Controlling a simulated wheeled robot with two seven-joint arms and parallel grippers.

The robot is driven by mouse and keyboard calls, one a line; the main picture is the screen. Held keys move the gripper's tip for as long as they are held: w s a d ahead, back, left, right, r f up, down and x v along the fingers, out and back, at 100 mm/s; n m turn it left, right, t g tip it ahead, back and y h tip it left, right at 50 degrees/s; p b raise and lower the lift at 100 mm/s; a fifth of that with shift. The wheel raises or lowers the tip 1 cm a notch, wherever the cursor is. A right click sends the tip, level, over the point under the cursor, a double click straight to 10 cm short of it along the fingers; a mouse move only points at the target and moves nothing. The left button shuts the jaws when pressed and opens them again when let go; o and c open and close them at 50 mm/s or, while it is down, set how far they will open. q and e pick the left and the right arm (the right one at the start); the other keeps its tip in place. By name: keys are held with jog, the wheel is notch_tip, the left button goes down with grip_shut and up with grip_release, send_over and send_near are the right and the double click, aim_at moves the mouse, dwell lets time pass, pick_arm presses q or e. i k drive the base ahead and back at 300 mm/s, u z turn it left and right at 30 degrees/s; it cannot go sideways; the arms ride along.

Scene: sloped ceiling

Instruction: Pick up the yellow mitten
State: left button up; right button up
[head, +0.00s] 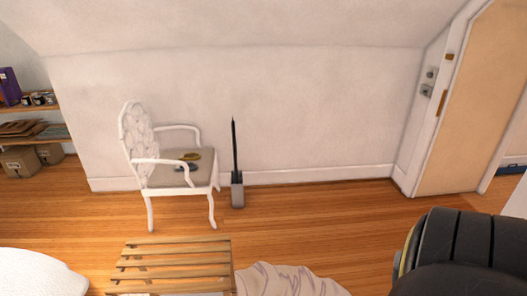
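A black rounded part with a yellowish edge at the lower right looks like a link of my arm. Neither of my grippers is in view.
A slatted wooden table (175,262) stands in front of the chair, with crumpled pale cloth (285,281) beside it. A dark pole in a grey stand (237,190) is right of the chair. Shelves (40,133) stand far left. Open wooden floor (325,222) lies to the right.

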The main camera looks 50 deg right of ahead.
aim_at(191, 156)
jog(key=z, duration=2.35)
jog(key=i, duration=3.45)
jog(key=u, duration=2.35)
